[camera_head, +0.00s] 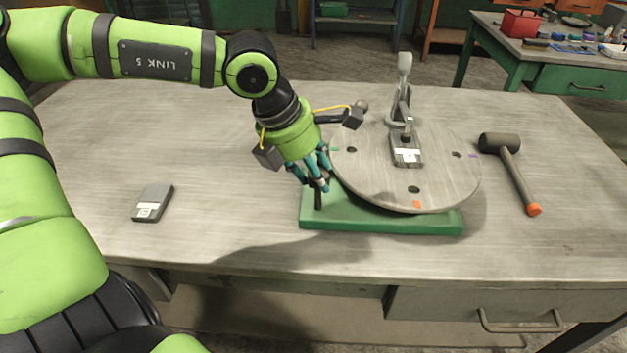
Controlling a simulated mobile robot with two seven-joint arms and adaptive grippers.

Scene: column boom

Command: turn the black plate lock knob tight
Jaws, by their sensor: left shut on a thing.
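The black plate lock knob (318,196) stands upright at the front left corner of the green base (385,221), beside the round plate's rim. My left gripper (320,182) reaches down to it from above and is shut on it, its teal fingers hiding the knob's upper part. The round grey plate (450,190) lies on the green base and has several dark holes with small coloured marks near its edge. My right gripper is not in view.
A grey toggle clamp (404,95) stands on the plate, over a small dark block with a white label (407,156). A mallet (515,170) lies to the right. A similar dark block (153,203) lies on the left of the bench (225,225), with clear bench around it.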

